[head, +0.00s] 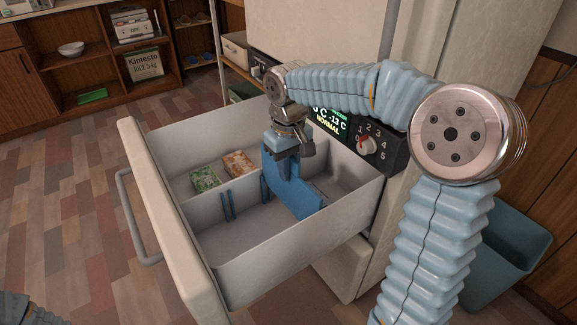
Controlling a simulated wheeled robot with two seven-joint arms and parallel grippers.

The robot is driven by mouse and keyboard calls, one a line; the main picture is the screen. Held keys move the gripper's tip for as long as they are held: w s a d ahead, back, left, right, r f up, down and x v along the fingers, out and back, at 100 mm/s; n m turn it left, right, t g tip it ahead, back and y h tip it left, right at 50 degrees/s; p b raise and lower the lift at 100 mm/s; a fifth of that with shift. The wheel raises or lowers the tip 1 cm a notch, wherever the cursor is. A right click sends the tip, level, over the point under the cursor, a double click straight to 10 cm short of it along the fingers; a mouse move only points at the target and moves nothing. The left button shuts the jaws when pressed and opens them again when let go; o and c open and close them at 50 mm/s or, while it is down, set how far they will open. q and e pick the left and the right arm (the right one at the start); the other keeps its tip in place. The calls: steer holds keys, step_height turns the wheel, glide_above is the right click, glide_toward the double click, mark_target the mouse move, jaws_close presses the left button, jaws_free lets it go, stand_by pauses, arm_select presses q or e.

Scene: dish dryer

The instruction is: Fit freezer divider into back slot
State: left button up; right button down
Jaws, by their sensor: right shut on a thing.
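The blue freezer divider (302,198) is in my right gripper (287,165), inside the pulled-out white freezer drawer (290,258). It stands on edge, slanting from the lengthwise inner wall toward the near side wall. My right gripper is shut on its upper part. Two pairs of blue slot ribs show on the inner wall: a front pair (227,205) and one farther back (265,188). My left gripper is out of view.
A green packet (204,179) and an orange-brown packet (238,163) lie in the drawer's far compartment. The near front compartment is empty. A control panel with a knob (366,145) is close behind my right arm. A blue bin (508,255) stands at right.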

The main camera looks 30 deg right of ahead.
mark_target(288, 207)
arm_select(q)
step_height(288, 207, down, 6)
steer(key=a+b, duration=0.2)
steer(key=b, duration=0.3)
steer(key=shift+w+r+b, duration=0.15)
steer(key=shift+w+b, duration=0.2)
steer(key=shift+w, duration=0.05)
arm_select(e)
steer(key=shift+f, duration=4.3)
steer(key=c, duration=1)
jaws_free()
steer(key=shift+c, duration=0.2)
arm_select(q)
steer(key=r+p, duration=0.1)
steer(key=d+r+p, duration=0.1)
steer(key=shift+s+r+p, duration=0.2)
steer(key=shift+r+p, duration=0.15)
arm_select(e)
step_height(288, 207, up, 14)
steer(key=shift+f, duration=0.1)
